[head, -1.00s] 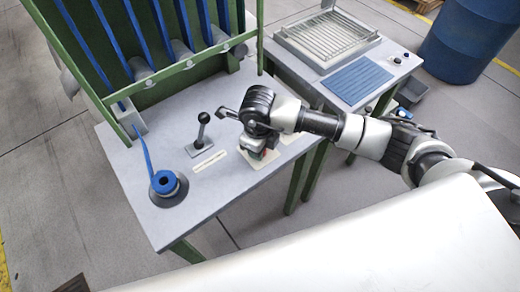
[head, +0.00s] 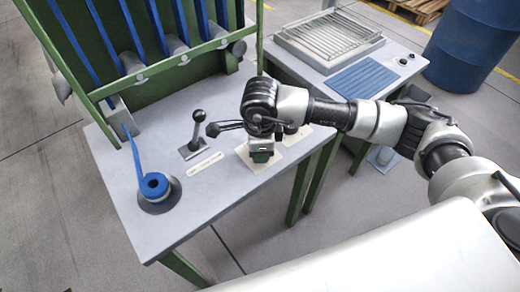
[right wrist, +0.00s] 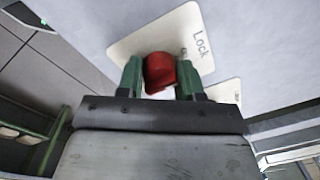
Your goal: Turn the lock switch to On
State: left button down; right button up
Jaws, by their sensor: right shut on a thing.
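The lock switch is a red knob (right wrist: 160,72) on a pale plate (right wrist: 200,30) lettered "Lock" in the right wrist view. My right gripper (right wrist: 160,80) has its two green fingers on either side of the knob and is shut on it. In the head view the right gripper (head: 261,154) points down at the pale plate (head: 276,165) near the table's right edge and hides the knob. Any On or Off mark is hidden or too small to read. My left gripper is not in view.
A black lever (head: 196,132) stands on the grey table (head: 190,215) left of the gripper. A blue ribbon runs to a spool (head: 156,188) at front left. A green frame (head: 165,75) rises behind. A second pale plate (head: 298,136) lies close to the gripper.

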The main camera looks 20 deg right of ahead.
dwell(0.4)
jog(key=o, duration=0.9)
jog(key=r, duration=1.1)
jog(key=shift+s, duration=0.3)
jog(key=shift+a+f, duration=0.1)
jog(key=shift+a, duration=0.05)
